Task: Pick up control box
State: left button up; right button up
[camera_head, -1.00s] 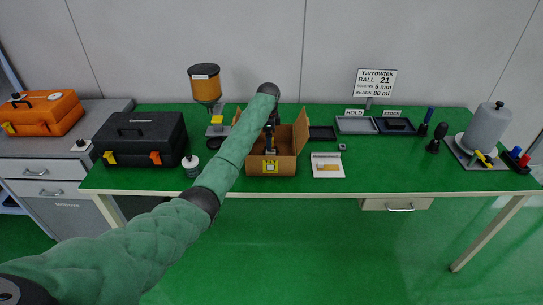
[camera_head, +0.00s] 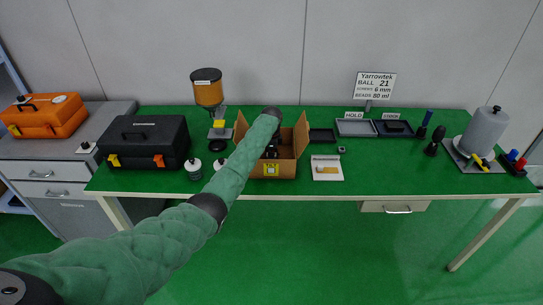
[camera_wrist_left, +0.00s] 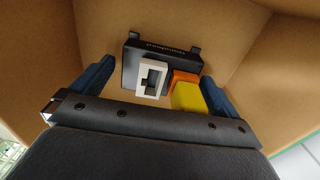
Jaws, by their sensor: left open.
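A black box (camera_wrist_left: 158,68) with lettering along its top edge, likely the control box, lies inside an open cardboard box (camera_head: 283,171). A pale grey frame-shaped part (camera_wrist_left: 150,78) and an orange and yellow part (camera_wrist_left: 188,93) show at its near side; I cannot tell whether they belong to it. My left gripper (camera_wrist_left: 155,88) is open, with its blue fingers on either side of the black box and no visible grip. In the head view the gripper (camera_head: 271,148) is down in the cardboard box, mostly hidden by my arm. My right gripper is out of view.
The cardboard walls and raised flaps (camera_head: 301,133) surround the gripper closely. A white card (camera_head: 326,168) and trays (camera_head: 356,127) are to the right.

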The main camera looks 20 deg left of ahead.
pick_arm(q)
jog(key=shift+f, duration=0.2)
jog(key=c, duration=1)
